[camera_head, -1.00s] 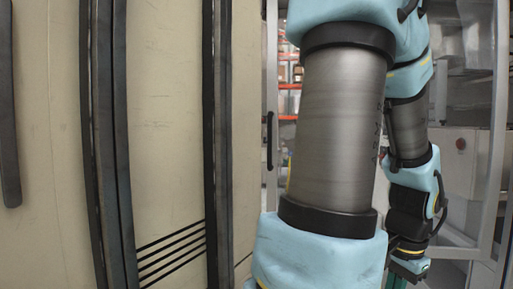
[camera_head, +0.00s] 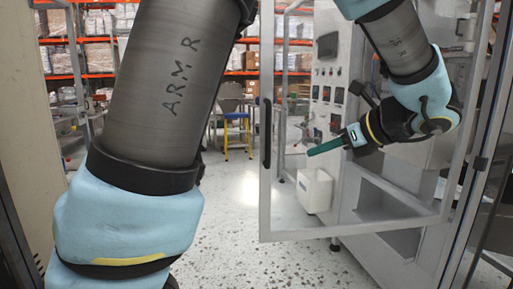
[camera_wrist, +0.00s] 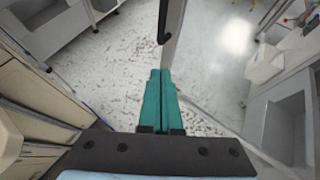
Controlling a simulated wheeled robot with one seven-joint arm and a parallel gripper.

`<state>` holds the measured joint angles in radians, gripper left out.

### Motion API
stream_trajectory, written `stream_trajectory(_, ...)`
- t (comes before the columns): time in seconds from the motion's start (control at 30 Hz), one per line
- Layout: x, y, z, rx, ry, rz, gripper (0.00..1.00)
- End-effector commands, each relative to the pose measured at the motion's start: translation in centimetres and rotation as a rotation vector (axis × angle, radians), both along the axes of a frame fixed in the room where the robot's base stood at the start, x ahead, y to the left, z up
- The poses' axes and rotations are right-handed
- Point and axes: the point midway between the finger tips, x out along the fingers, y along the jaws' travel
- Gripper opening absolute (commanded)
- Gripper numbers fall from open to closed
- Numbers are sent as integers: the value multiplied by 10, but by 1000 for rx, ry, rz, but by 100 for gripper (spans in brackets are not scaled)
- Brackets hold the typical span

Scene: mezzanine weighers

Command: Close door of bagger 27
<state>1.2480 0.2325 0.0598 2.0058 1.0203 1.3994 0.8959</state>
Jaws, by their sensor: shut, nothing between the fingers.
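The bagger (camera_head: 350,70) stands right of centre in the head view, a grey machine with a control panel. No number on it can be read. Its clear door in a grey frame (camera_head: 350,226) stands open, with its free edge at the left and a black handle (camera_head: 266,133) on that edge. My gripper (camera_head: 310,151) is shut and empty, its green fingers pointing left toward the handle, with a gap between. In the wrist view my gripper's fingers (camera_wrist: 160,72) lie together, and the handle (camera_wrist: 163,38) and door edge are just beyond the tips.
A white box (camera_head: 314,190) is fixed on the machine's front. Speckled floor (camera_head: 235,215) is open left of the door. A blue-and-yellow stool (camera_head: 237,128) and orange racks (camera_head: 100,60) stand farther back. A dark-edged panel (camera_head: 12,235) is at the far left.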

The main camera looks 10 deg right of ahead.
Motion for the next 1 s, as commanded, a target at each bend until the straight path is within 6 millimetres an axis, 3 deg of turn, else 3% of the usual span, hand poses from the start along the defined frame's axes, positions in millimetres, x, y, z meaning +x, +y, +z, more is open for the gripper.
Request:
stream_trajectory(0.17, 13, 10, -9, 5, 1, 1, 0)
stream_trajectory(0.57, 71, 50, -49, 3, 2, 3, 0)
stream_trajectory(0.8, 97, 66, -49, 0, 1, 2, 0)
stream_trajectory(1.0, 103, 71, -50, 0, 2, 2, 0)
